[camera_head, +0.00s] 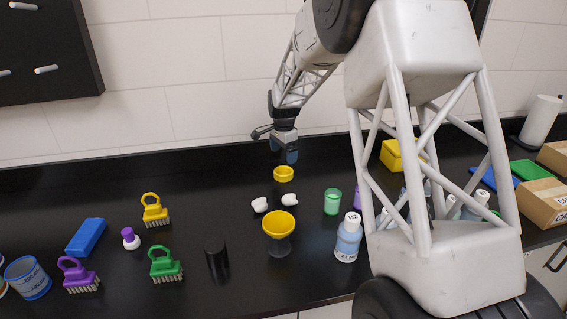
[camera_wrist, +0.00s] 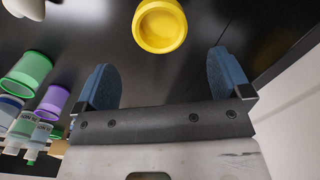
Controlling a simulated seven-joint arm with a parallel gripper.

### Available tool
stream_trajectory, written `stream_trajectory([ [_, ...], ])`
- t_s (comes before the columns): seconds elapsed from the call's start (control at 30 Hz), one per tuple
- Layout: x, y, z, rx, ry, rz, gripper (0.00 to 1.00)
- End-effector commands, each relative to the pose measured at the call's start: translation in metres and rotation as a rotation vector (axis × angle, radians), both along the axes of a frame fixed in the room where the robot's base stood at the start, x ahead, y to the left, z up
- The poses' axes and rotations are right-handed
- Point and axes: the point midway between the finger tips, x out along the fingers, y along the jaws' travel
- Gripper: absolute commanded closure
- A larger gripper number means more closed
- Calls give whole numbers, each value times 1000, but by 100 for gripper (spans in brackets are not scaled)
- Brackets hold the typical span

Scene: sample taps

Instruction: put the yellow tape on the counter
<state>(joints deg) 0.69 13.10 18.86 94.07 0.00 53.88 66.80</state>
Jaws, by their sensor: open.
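The yellow tape (camera_head: 284,174), a short round ring, lies flat on the black counter (camera_head: 200,201) near the back, below my gripper (camera_head: 287,156).
Two white pieces (camera_head: 274,203) and a yellow funnel-like cup (camera_head: 279,226) stand in front of the tape. A green jar (camera_head: 332,202) and a bottle (camera_head: 348,238) stand to the right. The back wall (camera_head: 200,110) is close behind.

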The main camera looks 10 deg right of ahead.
Motion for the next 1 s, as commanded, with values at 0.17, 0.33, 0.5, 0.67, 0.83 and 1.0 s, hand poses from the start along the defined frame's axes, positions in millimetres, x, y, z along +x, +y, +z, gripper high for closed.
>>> stream_trajectory([
  [0.17,0,0,24,0,0,0,4],
  [0.33,0,0,38,0,1,0,4],
  [0.5,0,0,42,1,1,0,4],
  [0.67,0,0,42,1,1,0,4],
  [0.83,0,0,42,1,1,0,4],
  [1.0,0,0,42,1,1,0,4],
])
